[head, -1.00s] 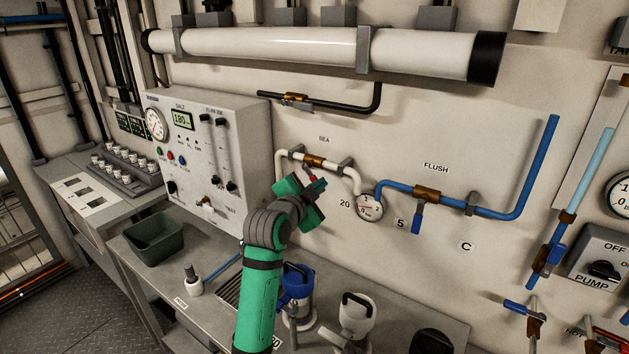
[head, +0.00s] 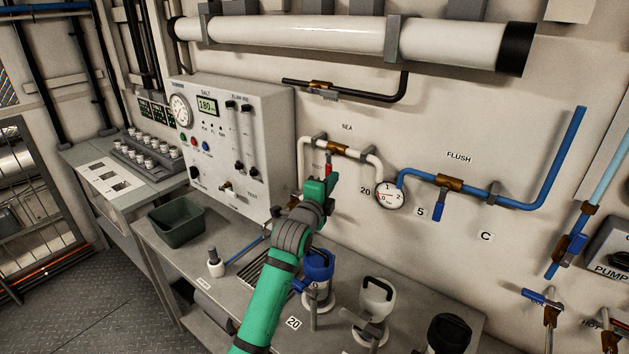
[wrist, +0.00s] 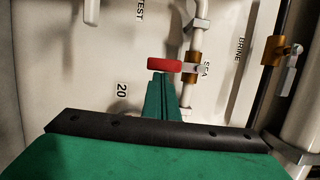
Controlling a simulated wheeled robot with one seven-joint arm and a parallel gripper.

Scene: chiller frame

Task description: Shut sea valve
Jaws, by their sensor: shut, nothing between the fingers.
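The sea valve (head: 335,148) is a brass body on a short white pipe under the SEA label on the wall. Its red handle (head: 328,166) hangs down from the body, crosswise to the pipe. In the wrist view the red handle (wrist: 163,64) points left from the brass body (wrist: 194,67). My green gripper (head: 328,183) is shut and empty, with its tips just below the handle. In the wrist view the shut fingertips (wrist: 161,78) lie at the handle's edge; I cannot tell whether they touch it. The fingers partly hide the handle's lower end in the head view.
A grey control box (head: 235,140) stands left of the valve. A dial gauge (head: 389,194) and the blue flush valve handle (head: 438,212) are to the right. The bench below holds a green bin (head: 178,222), a blue jug (head: 318,272) and a white jug (head: 375,300).

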